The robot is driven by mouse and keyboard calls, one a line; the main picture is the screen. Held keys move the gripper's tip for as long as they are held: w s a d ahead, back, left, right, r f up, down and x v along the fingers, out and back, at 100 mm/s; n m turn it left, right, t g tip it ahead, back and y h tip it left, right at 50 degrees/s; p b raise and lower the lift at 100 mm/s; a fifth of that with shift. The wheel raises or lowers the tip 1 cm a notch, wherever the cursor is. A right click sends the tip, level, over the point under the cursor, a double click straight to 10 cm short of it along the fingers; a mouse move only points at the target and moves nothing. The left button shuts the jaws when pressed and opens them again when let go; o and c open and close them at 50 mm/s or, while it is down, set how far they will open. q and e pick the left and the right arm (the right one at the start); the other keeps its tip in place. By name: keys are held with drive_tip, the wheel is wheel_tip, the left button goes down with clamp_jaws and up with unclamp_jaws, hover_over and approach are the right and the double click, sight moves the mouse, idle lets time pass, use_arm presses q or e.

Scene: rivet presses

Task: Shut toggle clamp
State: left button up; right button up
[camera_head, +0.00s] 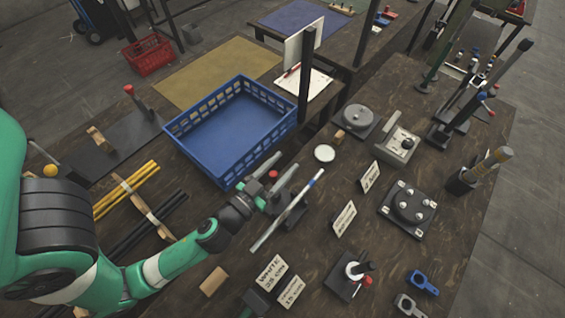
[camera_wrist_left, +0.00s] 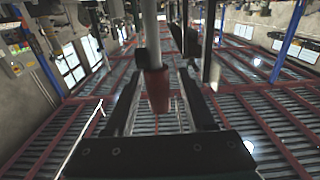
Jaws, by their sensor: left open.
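My left gripper (camera_head: 279,167) is open, reaching in from the left over the middle of the bench. A red-tipped handle (camera_head: 273,175), which looks like the toggle clamp's lever, sits between its fingers. In the left wrist view its red grip (camera_wrist_left: 157,90) on a pale rod shows between the two separated fingers (camera_wrist_left: 160,100); I cannot tell whether they touch it. The dark clamp base (camera_head: 291,216) is partly hidden by the gripper and a long pale rod. My right gripper is not in view.
The long pale rod (camera_head: 288,210) with a blue band lies just in front of the gripper. A blue crate (camera_head: 181,143) stands behind it. Label cards (camera_head: 344,218), a round-topped fixture (camera_head: 410,203) and a white disc (camera_head: 324,153) are to the right.

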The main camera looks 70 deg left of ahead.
use_arm(q)
clamp_jaws()
idle(1.3)
